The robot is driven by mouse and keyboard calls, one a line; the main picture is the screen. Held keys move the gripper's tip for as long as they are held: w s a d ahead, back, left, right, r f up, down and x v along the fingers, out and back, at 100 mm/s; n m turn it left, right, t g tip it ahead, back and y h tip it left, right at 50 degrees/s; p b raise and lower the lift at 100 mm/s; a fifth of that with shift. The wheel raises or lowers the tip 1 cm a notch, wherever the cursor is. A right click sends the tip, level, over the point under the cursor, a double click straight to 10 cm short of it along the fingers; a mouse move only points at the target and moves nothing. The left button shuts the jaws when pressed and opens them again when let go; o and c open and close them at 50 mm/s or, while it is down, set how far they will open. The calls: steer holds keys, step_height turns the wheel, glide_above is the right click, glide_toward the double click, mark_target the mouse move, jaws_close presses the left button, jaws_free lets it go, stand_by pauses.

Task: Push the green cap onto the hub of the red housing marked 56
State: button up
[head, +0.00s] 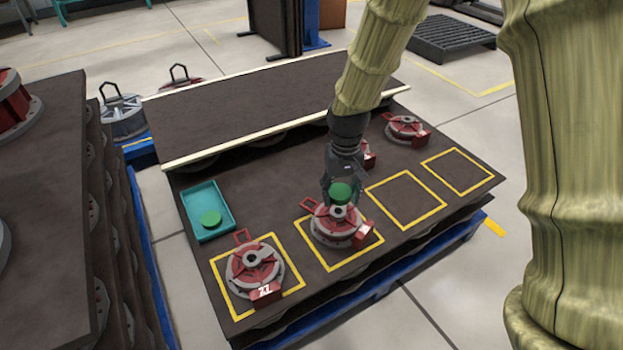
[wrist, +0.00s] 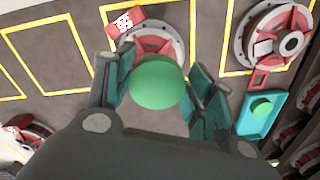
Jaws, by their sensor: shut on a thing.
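The green cap (head: 341,193) is between the fingers of my gripper (head: 341,186), which is shut on it. It also shows in the wrist view (wrist: 157,82). The red housing (head: 324,228) under it stands inside a yellow square. Its tag (wrist: 125,22) looks upside down in the wrist view and seems to read 56. In the head view the housing's grey hub (head: 338,211) shows just below the cap, with the cap apparently above it. In the wrist view the cap hides the hub, so I cannot tell the exact gap or alignment.
Another red housing (head: 254,268) with a different tag stands in the left square. A teal tray (head: 190,205) holds a second green cap (head: 211,219). More red housings stand behind, one at the back right (head: 405,128). Two yellow squares at right are empty.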

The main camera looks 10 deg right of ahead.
mark_target(337, 183)
steer(key=shift+w+a+r+m+p, duration=0.3)
steer(key=shift+r+m+p, duration=0.2)
steer(key=shift+p, duration=0.15)
steer(key=shift+w+m+p, duration=0.2)
steer(key=shift+m+p, duration=0.4)
steer(key=shift+p, duration=0.2)
steer(key=m+p, duration=0.2)
steer(key=w+m+p, duration=0.1)
steer(key=m+p, duration=0.1)
steer(key=p, duration=0.1)
steer(key=shift+w+r+m, duration=0.15)
steer(key=shift+m, duration=0.15)
steer(key=m+p, duration=0.3)
steer(key=shift+w, duration=0.35)
steer(key=m+p, duration=0.5)
steer(key=p, duration=0.1)
steer(key=shift+w+d+f+m, duration=0.15)
steer(key=shift+w+f+m, duration=0.05)
steer(key=shift+w+m, duration=0.2)
steer(key=m+p, duration=0.3)
steer(key=shift+w+d+f, duration=0.15)
steer(key=shift+f, duration=0.25)
steer(key=shift+f+m, duration=0.2)
steer(key=shift+m, duration=0.2)
steer(key=shift+f, duration=0.1)
